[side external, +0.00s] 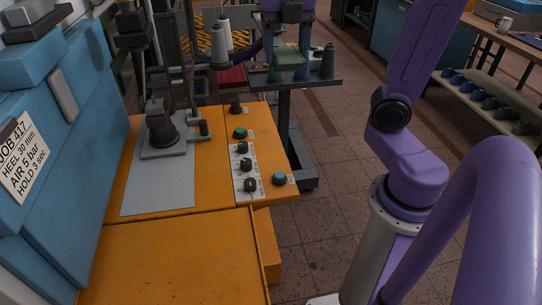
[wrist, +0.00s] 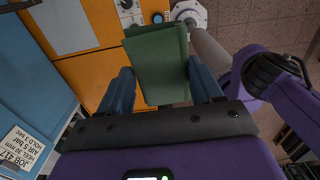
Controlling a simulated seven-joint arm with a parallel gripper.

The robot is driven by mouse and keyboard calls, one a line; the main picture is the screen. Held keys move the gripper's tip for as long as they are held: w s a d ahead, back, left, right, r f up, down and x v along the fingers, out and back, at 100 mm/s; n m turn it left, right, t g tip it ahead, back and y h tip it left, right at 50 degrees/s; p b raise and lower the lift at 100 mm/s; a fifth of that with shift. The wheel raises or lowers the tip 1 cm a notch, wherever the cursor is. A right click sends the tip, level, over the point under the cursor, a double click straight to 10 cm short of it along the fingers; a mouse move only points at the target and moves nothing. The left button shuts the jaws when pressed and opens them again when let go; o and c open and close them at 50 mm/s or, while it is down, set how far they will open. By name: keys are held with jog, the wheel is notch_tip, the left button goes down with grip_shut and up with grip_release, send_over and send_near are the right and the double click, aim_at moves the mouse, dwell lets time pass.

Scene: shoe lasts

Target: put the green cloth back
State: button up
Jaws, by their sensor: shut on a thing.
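My gripper (side external: 290,45) shows at the top middle of the side external view, in front of a dark stand. Its blue fingers are shut on the green cloth (side external: 288,60), a flat, folded-looking piece. In the wrist view the cloth (wrist: 158,58) reaches out beyond the fingers of my gripper (wrist: 158,72), one on each side. The cloth hides part of what lies beneath it. I cannot tell its exact height above the surfaces below.
The orange bench (side external: 170,255) carries a grey mat (side external: 155,195), a clamp-like fixture (side external: 162,125) and several knobs. The stand's tray (side external: 315,83) holds a dark cone (side external: 328,60). A blue machine (side external: 75,120) rises on the left. Shoe lasts (side external: 490,103) line a shelf at right.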

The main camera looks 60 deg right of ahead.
jog(key=s+d+f, duration=0.3)
jog(key=s+d, duration=0.1)
jog(key=s, duration=0.3)
send_over(271, 156)
jog(key=s, duration=0.1)
notch_tip(271, 156, down, 26)
jog(key=shift+s+a+f, duration=0.1)
jog(key=shift+w+f, duration=0.45)
jog(key=shift+f, duration=0.1)
jog(key=shift+w+f, duration=0.1)
jog(key=shift+f, duration=1.5)
jog(key=shift+f, duration=0.15)
jog(key=o, duration=0.9)
